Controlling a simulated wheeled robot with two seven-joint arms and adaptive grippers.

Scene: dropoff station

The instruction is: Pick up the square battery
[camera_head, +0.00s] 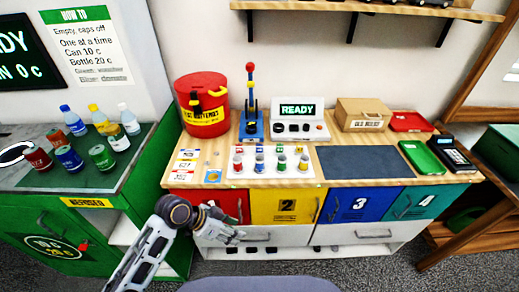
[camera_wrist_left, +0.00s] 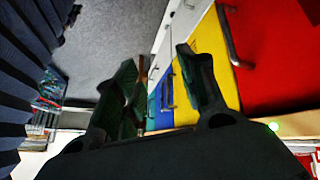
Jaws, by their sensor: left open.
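I cannot make out a clearly square battery. Several small battery-like cylinders with coloured ends stand on a white tray (camera_head: 272,174) on the wooden counter (camera_head: 345,182). My left gripper (camera_head: 238,236) is in front of the counter, below its top edge, near the white drawer under the red and yellow doors. It is open with nothing between its fingers. In the left wrist view the spread fingers (camera_wrist_left: 157,58) face the coloured doors and grey floor, and no battery shows there. My right gripper is in neither view.
A red bin (camera_head: 203,105), a blue lever press (camera_head: 251,125), a READY device (camera_head: 299,129) and a cardboard box (camera_head: 363,114) stand behind the tray. A dark mat (camera_head: 365,161) lies bare to its right. Bottles and cans stand on the green unit (camera_head: 80,182) at left.

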